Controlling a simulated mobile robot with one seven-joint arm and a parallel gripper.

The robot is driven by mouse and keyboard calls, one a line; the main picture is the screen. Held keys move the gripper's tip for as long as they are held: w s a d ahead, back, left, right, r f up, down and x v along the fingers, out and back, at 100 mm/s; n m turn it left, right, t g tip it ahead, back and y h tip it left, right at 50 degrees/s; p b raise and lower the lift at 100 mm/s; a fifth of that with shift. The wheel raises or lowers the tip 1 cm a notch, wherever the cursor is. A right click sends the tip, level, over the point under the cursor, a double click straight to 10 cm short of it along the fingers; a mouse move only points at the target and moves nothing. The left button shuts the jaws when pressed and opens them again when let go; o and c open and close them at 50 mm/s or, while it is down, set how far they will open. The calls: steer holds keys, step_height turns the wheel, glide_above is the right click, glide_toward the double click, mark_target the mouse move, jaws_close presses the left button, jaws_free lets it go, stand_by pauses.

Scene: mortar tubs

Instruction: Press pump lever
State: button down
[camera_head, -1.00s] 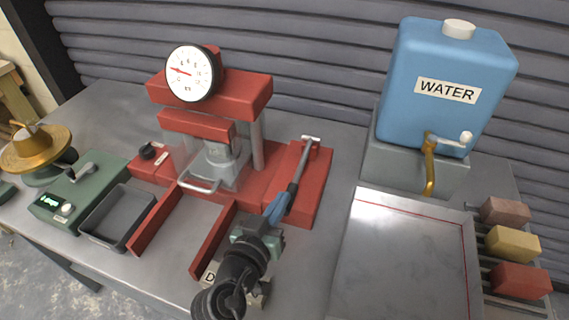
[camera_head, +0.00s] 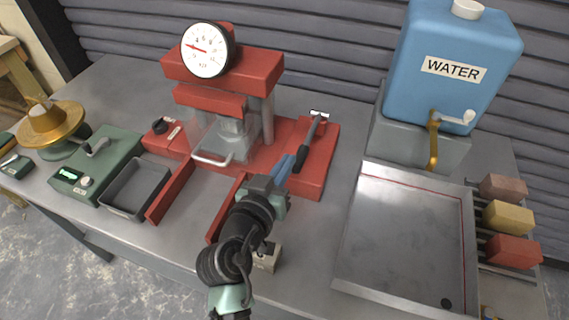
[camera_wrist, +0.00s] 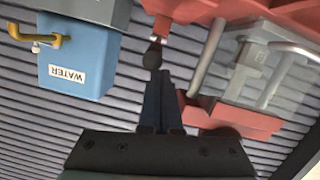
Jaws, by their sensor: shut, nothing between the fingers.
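The red press (camera_head: 222,68) stands at the back of the bench with a round dial gauge (camera_head: 204,50) on top. Its pump lever (camera_head: 311,132) is a grey bar with a black grip, slanting toward me on the right of the press's red base. My gripper (camera_head: 286,166) has blue fingers, closed together and empty, with the tips close beside the black grip. In the wrist view, the closed fingers (camera_wrist: 160,98) point at the black grip end (camera_wrist: 152,59); they overlap in view, and I cannot tell whether they touch.
A clear guard (camera_head: 222,145) with a handle fronts the press. A blue water tank (camera_head: 452,95) stands right, above a metal tray (camera_head: 410,235). Coloured blocks (camera_head: 508,217) line the right edge. A green scale (camera_head: 95,165) and grey pan (camera_head: 135,187) are left.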

steer(key=f+b+v, duration=0.1)
steer(key=v, duration=0.8)
steer(key=shift+b, duration=0.3)
steer(key=shift+s, duration=0.2)
